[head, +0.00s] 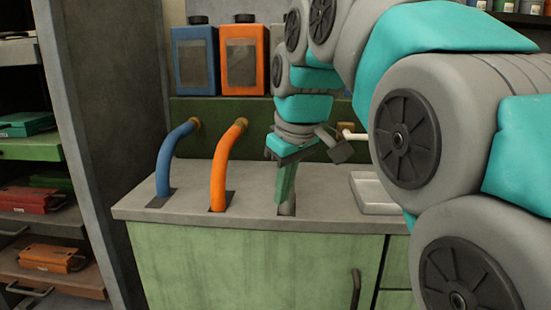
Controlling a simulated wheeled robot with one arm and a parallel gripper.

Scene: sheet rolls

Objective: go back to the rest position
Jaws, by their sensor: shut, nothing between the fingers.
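My gripper (286,185) points down over the grey counter (251,198), in front of the green back panel.
A blue hose (165,160) and an orange hose (222,165) curve from the back panel into the counter. Blue (195,60) and orange (243,60) canisters stand behind. A pale tray (372,195) lies right of my gripper. Shelves with coloured cases (50,258) stand at left.

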